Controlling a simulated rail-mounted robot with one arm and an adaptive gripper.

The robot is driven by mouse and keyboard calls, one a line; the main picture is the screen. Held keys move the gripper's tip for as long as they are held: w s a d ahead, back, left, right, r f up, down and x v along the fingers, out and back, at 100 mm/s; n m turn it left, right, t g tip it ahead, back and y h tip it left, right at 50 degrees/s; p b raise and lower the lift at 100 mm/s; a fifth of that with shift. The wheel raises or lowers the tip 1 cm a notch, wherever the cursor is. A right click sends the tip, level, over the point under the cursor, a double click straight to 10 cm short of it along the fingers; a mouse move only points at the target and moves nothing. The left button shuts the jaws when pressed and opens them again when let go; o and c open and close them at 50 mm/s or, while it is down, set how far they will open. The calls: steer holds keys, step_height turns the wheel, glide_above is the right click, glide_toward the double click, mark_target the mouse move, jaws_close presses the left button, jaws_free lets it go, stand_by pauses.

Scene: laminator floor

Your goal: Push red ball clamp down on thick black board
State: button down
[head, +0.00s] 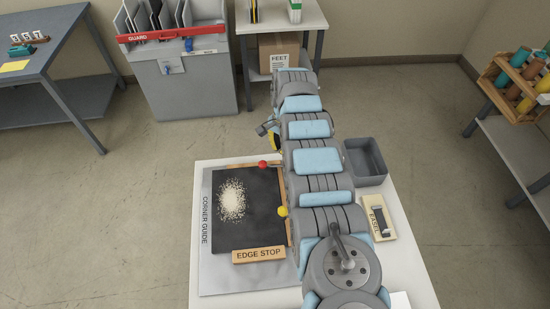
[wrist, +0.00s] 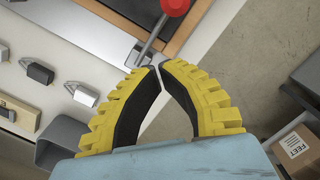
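The thick black board (head: 262,195) lies on the grey corner-guide plate on the white table, with a patch of pale specks on it. The red ball (head: 263,164) of the clamp is at the board's far edge; a yellow ball (head: 283,211) is at its right edge. In the wrist view the red ball (wrist: 175,6) tops a metal lever (wrist: 153,38) leading down to a metal base just ahead of my fingertips. My gripper (wrist: 158,67) has its yellow, black-padded fingers together at the tips, with nothing visible between them. In the head view my arm partly hides the gripper.
A wooden edge stop (head: 259,255) lies along the board's near side. An open grey bin (head: 366,163) and an easel block (head: 378,217) are right of my arm. Behind stand a grey guard cabinet (head: 188,88) and a carton (head: 279,50). Several small parts lie left in the wrist view.

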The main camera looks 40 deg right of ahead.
steer(key=shift+d+r, duration=0.15)
steer(key=shift+d, duration=0.05)
steer(key=shift+r, duration=0.15)
step_height(320, 180, up, 12)
steer(key=d, duration=0.1)
steer(key=shift+w+f, duration=0.2)
stand_by(0.5)
stand_by(0.4)
